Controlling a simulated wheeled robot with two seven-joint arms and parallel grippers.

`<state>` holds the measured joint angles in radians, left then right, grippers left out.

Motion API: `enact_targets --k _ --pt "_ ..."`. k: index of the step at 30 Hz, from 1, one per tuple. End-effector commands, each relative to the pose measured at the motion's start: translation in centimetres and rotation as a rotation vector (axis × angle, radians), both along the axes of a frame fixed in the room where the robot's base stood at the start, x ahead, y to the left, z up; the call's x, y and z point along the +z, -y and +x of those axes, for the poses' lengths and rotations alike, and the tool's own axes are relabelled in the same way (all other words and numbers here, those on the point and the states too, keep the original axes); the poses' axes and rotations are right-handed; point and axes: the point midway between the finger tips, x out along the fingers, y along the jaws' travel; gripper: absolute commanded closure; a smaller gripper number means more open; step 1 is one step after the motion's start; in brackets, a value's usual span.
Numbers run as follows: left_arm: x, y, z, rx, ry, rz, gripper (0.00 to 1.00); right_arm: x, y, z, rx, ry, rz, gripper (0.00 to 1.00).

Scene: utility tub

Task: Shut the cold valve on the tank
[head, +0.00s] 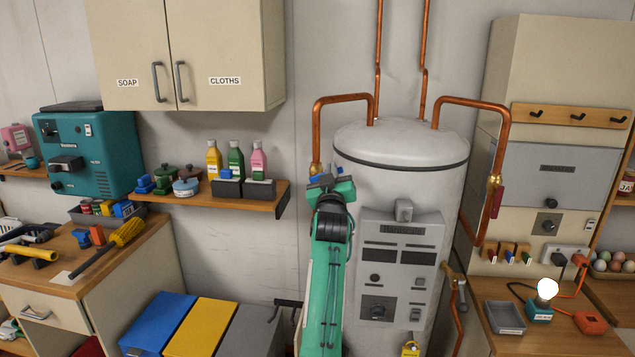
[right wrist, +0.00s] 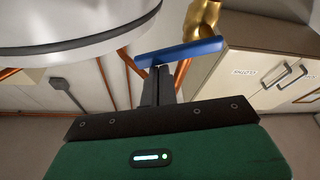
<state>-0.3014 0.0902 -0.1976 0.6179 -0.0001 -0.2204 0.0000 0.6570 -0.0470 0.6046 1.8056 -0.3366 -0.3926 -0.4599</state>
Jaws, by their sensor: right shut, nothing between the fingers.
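The tank (head: 400,160) is a light grey cylinder with copper pipes on top. On its left pipe is a brass valve (head: 316,168) with a blue lever (head: 318,174), mostly hidden behind my right gripper (head: 328,184) in the head view. In the right wrist view the blue lever (right wrist: 185,52) lies nearly level across the picture, crosswise to the brass body (right wrist: 203,18). The fingers of my right gripper (right wrist: 158,75) are shut and empty, with their tips at the lever; I cannot tell whether they touch it. My left gripper is out of view.
A valve with a red lever (head: 498,200) hangs on the right pipe. A control panel (head: 402,240) is on the tank's front. A shelf with bottles (head: 236,160) is left of my right arm. A workbench with a lit bulb (head: 547,289) stands at right.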

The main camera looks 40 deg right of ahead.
Motion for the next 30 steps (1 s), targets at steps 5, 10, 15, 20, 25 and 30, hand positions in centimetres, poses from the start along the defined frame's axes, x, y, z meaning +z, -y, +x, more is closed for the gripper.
enact_targets --k 5,10,15,20,25,30 --pt "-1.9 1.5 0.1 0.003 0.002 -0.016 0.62 -1.2 0.4 -0.2 0.002 0.102 0.090 1.00" --pt "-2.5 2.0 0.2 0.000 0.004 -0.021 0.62 -1.6 0.6 -0.4 0.000 0.158 0.137 1.00" --pt "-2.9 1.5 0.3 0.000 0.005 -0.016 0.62 -1.8 0.6 -0.5 0.001 0.154 0.134 1.00" --pt "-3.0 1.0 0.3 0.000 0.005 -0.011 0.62 -1.9 0.6 -0.5 0.001 0.153 0.133 1.00" --pt "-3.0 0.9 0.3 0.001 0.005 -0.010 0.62 -1.9 0.6 -0.5 0.001 0.153 0.133 1.00" --pt "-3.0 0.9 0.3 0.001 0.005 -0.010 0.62 -1.9 0.6 -0.5 0.001 0.153 0.133 1.00"
